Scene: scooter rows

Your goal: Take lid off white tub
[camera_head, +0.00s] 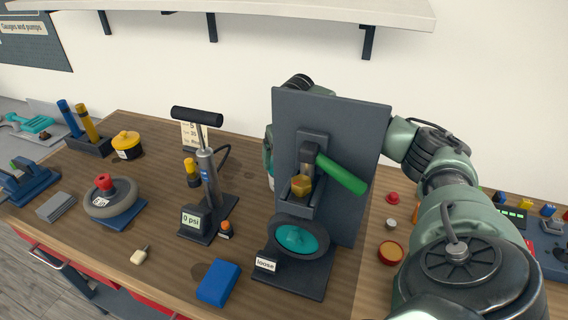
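I cannot make out a white tub or its lid in the head view. My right arm comes in from the right and passes behind an upright dark grey panel (340,120). The panel hides its far end, so I cannot see its fingers or whether they hold anything. Parts of an arm show above the panel's top edge and at its left edge. My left gripper is not in view. A small round tub (390,253) with a red rim and yellowish top stands on the bench right of the panel, close to my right arm.
The panel carries a green-handled lever and stands on a base with a teal disc (302,239) and a "loose" card. A pump (208,170), a blue block (218,283), a wheel (110,199) and a yellow-topped pot (127,145) stand leftward. A shelf (260,12) hangs above.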

